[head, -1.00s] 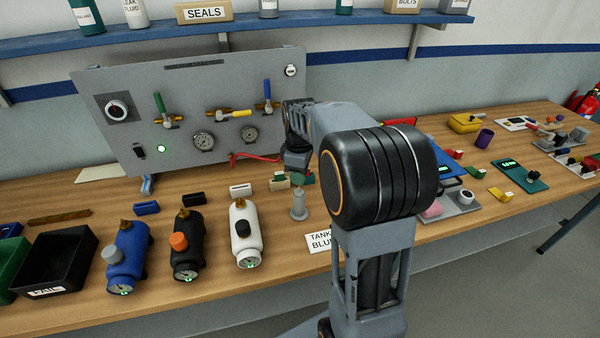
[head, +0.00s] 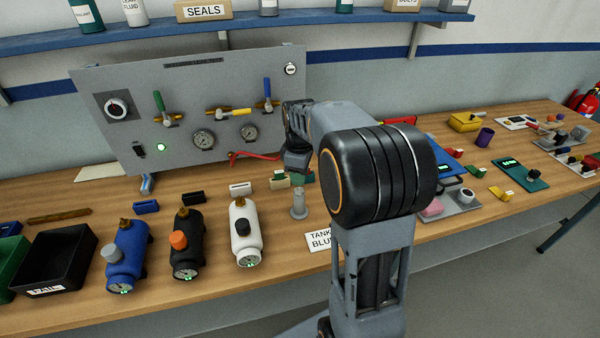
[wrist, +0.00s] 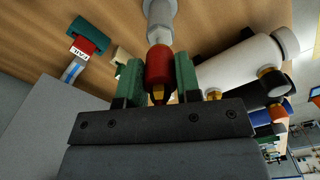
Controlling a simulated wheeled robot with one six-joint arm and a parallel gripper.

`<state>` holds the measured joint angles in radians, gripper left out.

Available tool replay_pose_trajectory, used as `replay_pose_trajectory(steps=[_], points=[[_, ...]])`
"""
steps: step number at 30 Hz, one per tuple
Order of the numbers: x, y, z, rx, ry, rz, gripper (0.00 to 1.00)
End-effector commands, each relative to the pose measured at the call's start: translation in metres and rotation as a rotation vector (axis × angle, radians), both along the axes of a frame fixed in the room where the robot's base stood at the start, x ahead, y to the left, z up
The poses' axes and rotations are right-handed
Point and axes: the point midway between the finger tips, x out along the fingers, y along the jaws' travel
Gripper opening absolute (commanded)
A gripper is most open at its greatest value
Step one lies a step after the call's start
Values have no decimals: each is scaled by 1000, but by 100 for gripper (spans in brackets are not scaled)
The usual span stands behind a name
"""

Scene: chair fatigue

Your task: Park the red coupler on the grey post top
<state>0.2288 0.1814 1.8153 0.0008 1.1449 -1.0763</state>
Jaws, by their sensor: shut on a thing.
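My gripper (wrist: 159,80) is shut on the red coupler (wrist: 159,66), which sits between its two green finger pads in the wrist view. A brass-coloured tip shows at the coupler's near end. The grey post (wrist: 161,15) is straight beyond the coupler's far end, in line with it. They look touching or nearly so; I cannot tell whether the coupler is seated. In the head view my gripper (head: 300,179) is right above the grey post (head: 299,205), which stands upright on the bench. The coupler is not clearly visible there.
White (head: 246,235), black (head: 187,250) and blue (head: 126,255) tanks lie left of the post. A grey valve panel (head: 190,120) stands behind with a red hose (head: 255,157). A paper label (head: 322,241) lies in front of the post. A FAIL-labelled piece (wrist: 88,40) shows in the wrist view.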

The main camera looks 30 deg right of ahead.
Motion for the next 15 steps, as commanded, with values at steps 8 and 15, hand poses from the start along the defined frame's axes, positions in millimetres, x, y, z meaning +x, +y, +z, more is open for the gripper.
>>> replay_pose_trajectory(steps=[8, 15], points=[[0, 0, -8, 0, 0, 0, 0], [0, 0, -14, -1, -1, 0, 0]])
